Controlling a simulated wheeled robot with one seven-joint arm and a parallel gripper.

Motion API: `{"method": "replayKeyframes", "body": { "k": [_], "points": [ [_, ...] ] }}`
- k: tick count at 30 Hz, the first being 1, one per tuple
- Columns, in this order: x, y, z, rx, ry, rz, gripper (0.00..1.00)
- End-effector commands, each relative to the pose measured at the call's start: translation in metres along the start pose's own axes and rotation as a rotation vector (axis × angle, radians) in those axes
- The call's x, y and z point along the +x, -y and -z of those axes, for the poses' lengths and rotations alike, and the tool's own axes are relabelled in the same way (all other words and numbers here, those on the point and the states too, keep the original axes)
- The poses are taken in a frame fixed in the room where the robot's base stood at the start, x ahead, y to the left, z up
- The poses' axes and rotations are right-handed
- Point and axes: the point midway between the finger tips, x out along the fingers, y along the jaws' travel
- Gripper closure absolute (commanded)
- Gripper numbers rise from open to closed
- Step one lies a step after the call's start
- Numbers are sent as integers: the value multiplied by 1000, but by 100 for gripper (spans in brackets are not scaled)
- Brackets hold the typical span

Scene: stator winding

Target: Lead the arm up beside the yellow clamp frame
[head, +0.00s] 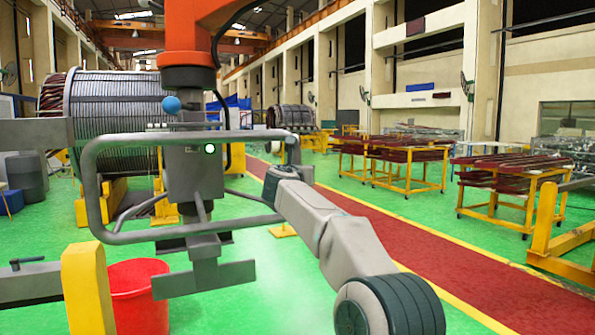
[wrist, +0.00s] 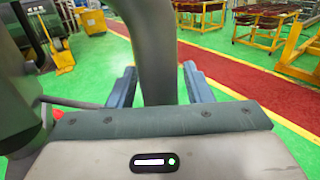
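The arm to be led is a hanging grey column (head: 193,178) with an orange upper part and a lit green lamp. A rounded grey guide handle (head: 100,141) loops around its front. My gripper (head: 287,150) is at the handle's right side. In the wrist view its two blue fingers (wrist: 160,86) lie on both sides of the grey handle bar (wrist: 156,45), close against it; contact faces are hidden. A yellow post (head: 88,290) with grey clamp bars stands at the near left, apparently part of the yellow clamp frame. The column is to its right.
A red bin (head: 140,295) stands right behind the yellow post. A large wound coil (head: 115,110) on yellow supports is behind the column. Yellow carts (head: 405,158) and a yellow frame (head: 560,230) are at the right. The red walkway (head: 440,250) and green floor are clear.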

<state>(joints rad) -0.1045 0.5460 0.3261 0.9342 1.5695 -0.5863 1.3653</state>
Motion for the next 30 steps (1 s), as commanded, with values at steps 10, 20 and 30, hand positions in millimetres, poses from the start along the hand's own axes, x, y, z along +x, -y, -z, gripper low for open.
{"method": "replayKeyframes", "body": {
  "k": [10, 20, 30],
  "points": [
    [-1, 1, 0, 1, 0, 2, 48],
    [-41, 0, 2, 1, 2, 0, 48],
    [-102, 0, 1, 1, 2, 0, 48]
  ]
}}
